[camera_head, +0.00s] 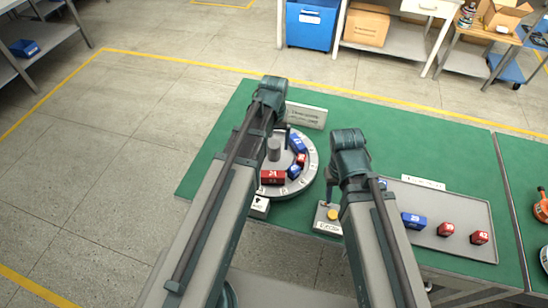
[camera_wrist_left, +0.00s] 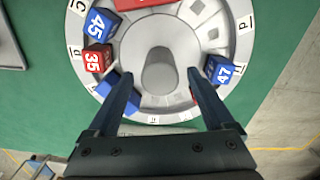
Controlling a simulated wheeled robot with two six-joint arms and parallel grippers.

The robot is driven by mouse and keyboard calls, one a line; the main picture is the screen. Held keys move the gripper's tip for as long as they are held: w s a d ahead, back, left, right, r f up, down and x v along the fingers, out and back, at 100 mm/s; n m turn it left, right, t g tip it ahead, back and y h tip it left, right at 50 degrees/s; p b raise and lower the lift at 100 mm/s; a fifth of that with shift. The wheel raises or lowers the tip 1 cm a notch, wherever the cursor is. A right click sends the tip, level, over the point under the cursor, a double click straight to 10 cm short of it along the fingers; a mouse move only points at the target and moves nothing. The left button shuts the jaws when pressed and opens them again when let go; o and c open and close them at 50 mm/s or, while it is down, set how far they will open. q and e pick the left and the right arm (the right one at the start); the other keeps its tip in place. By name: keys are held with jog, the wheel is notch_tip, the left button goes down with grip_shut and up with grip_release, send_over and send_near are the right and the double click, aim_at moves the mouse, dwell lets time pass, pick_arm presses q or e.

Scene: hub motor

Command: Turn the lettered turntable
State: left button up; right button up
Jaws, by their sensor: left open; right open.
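The round grey turntable (camera_head: 312,170) with letters on its rim lies on the green table and carries several red and blue numbered blocks. A grey post stands at its centre. In the left wrist view the post (camera_wrist_left: 158,75) is between the open fingers of my left gripper (camera_wrist_left: 162,78), with gaps on both sides. Blue block 45 (camera_wrist_left: 102,24), red block 35 (camera_wrist_left: 97,58) and blue block 47 (camera_wrist_left: 222,72) sit around the ring. My right gripper (camera_head: 329,192) is open above a small box with a yellow button (camera_head: 333,214); whether it touches is unclear.
A grey tray (camera_head: 460,212) at the right holds blue block 29 (camera_head: 414,221) and red blocks 38 (camera_head: 446,229) and 42 (camera_head: 480,238). A small labelled box (camera_head: 260,206) sits in front. The green table's back right is clear.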

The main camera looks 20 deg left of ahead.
pick_arm(q)
notch_tip(320, 180, down, 5)
jog(key=b, duration=0.3)
jog(key=shift+r+b, duration=0.15)
jog(key=shift+b, duration=0.15)
pick_arm(e)
notch_tip(320, 180, down, 5)
jog(key=shift+r, duration=0.1)
jog(key=shift+r, duration=0.1)
pick_arm(q)
grip_shut()
